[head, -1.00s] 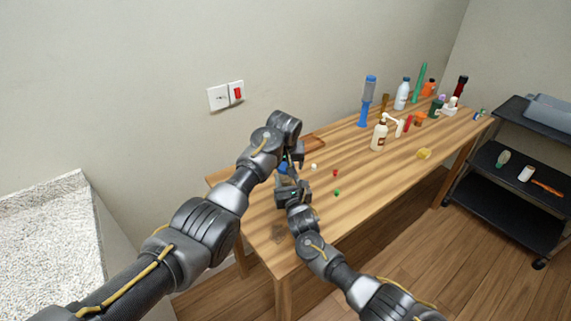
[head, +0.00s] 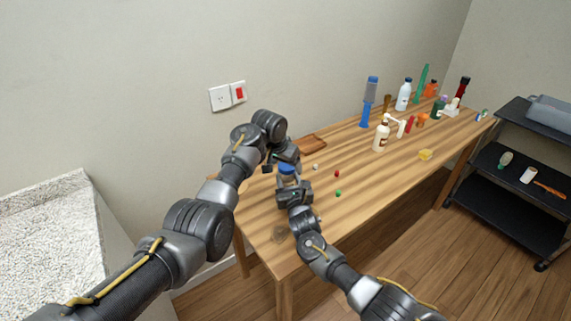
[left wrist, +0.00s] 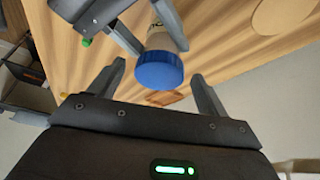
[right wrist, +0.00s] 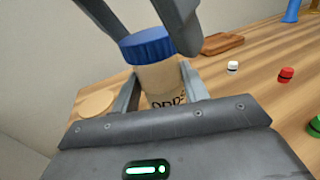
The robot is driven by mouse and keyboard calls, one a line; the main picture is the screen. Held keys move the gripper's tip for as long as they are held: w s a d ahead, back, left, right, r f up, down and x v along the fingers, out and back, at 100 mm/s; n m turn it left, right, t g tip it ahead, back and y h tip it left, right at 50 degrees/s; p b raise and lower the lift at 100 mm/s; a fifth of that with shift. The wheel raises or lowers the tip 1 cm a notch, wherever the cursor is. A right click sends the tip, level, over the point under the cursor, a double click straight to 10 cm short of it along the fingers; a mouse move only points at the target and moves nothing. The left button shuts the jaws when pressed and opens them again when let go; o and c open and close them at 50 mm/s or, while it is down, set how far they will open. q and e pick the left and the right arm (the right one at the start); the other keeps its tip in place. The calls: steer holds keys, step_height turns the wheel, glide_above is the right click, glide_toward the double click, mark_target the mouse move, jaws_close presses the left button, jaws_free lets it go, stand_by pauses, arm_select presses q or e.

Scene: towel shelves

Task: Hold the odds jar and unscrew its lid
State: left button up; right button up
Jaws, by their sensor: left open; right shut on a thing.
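The odds jar (right wrist: 158,78) is a pale cylinder with dark lettering, partly hidden, and a ribbed blue lid (right wrist: 147,45). The lid is on the jar and also shows in the head view (head: 287,168) and left wrist view (left wrist: 158,70). My right gripper (right wrist: 158,88) is shut on the jar's body below the lid, with the jar about upright. My left gripper (left wrist: 160,72) is open, its fingers on either side of the lid in the left wrist view. I cannot tell whether they touch it, or whether the jar's base rests on the table.
The wooden table (head: 330,215) has small white, red (head: 337,173) and green (head: 338,193) pieces right of the jar. A brown board (head: 312,143) lies behind it. Bottles, including a white pump bottle (head: 382,135), stand toward the far right end. A black cart (head: 500,190) stands beyond.

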arm_select(q)
steer(key=m, duration=0.3)
steer(key=shift+w+a+g+h, duration=0.1)
steer(key=shift+g+h, duration=0.3)
arm_select(e)
steer(key=shift+f, duration=0.1)
arm_select(q)
steer(key=shift+w+m, duration=0.1)
steer(key=shift+m, duration=0.6)
steer(key=shift+m+g+h, duration=0.3)
steer(key=shift+m+g, duration=0.2)
steer(key=shift+m, duration=0.3)
steer(key=shift+a, duration=0.1)
steer(key=c, duration=1.2)
steer(key=shift+n+t, duration=0.6)
steer(key=shift+n, duration=1)
